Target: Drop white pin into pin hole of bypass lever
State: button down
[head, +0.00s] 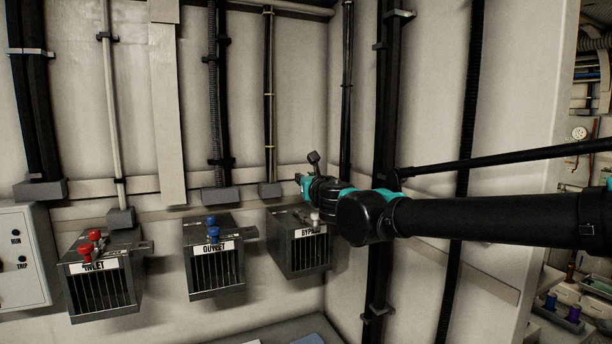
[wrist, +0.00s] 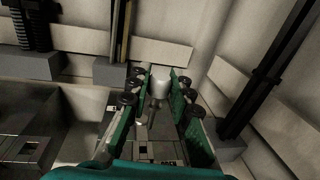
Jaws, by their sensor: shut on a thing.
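My gripper (wrist: 158,92) shows its two green fingers on either side of the white pin (wrist: 160,82), shut on it. The pin's rounded white head stands up between the fingers; its lower end is hard to make out. In the head view my gripper (head: 304,184) is above the box labelled BYPASS (head: 301,245), close to the wall. A small white knob (head: 315,217) shows on top of that box, below my gripper; I cannot tell whether it is the lever's knob or the pin. The pin hole is not discernible.
The OUTLET box (head: 213,270) with blue knobs (head: 212,228) and the INLET box (head: 100,290) with red knobs (head: 92,237) are to the left. A control panel (head: 20,255) is at far left. Black vertical pipes (head: 385,150) run up the wall behind my arm.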

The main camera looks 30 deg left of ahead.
jog(key=shift+f, duration=2.3)
jog(key=shift+r, duration=0.1)
jog(key=shift+r, duration=0.35)
jog(key=shift+f, duration=2)
jog(key=shift+r, duration=0.15)
jog(key=shift+r, duration=1.55)
jog(key=shift+f, duration=1.55)
